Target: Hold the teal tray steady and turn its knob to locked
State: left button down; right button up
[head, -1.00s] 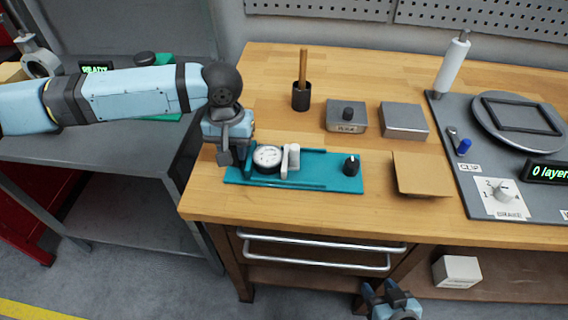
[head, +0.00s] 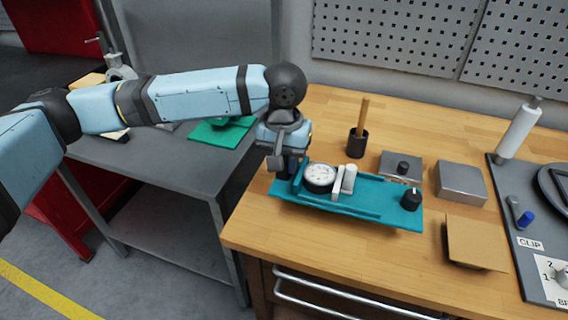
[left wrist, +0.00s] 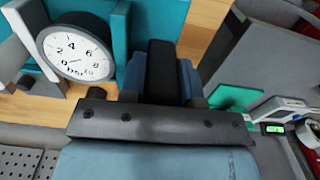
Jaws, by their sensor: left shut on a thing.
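The teal tray (head: 385,215) lies near the front left of the wooden bench, with a black knob (head: 411,199) at its right end. The knob's marking is too small to read. A white-faced dial gauge (head: 320,177) sits in the tray beside a pale upright block (head: 348,179). My left gripper (head: 285,168) reaches down and is shut on the tray's left end. In the left wrist view, its dark fingers (left wrist: 163,72) are against the teal tray (left wrist: 152,22), next to the gauge (left wrist: 76,52). My right gripper is out of view.
Behind the tray stand a dark cup with a stick (head: 358,143), a box with a black knob (head: 401,167) and a grey metal box (head: 461,182). A tan plate (head: 475,243) lies to the right. A grey side table (head: 150,160) holds a green piece (head: 220,132).

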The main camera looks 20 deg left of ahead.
aim_at(284, 183)
pick_arm(q)
jog(key=shift+f, duration=3.65)
jog(key=shift+s+f, duration=0.1)
jog(key=shift+f, duration=0.1)
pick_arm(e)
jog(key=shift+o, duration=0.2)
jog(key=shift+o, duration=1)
